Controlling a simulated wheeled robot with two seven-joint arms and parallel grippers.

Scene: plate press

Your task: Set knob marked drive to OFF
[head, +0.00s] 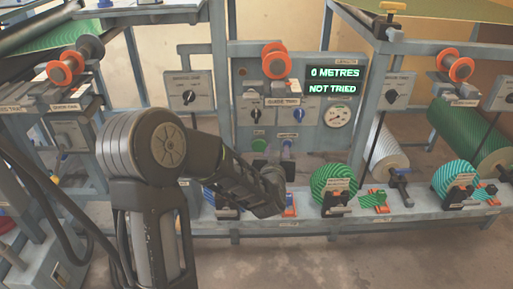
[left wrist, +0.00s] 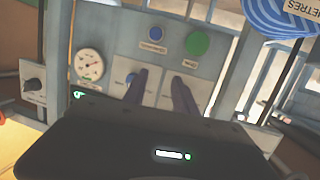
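The grey central panel (head: 240,93) carries a blue knob (head: 299,115), a dark knob (head: 255,114) and a green round control (head: 259,145). Their labels are too small to read surely, so I cannot tell which is marked drive. My left gripper (head: 268,185) is just in front of the panel's lower part; its fingers are hard to make out there. In the left wrist view my left gripper (left wrist: 160,76) has its two fingers apart, with nothing seen between them but the panel. The green control (left wrist: 197,43) and a blue round control (left wrist: 155,32) lie beyond the fingertips. My right gripper is not in view.
A display (head: 333,80) reads 0 METRES and NOT TRIED, above a round gauge (head: 338,117). Black knobs sit on side panels at left (head: 189,97) and right (head: 391,97). Green striped rolls (head: 333,183) stand on the low front ledge (head: 400,214). Floor in front is clear.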

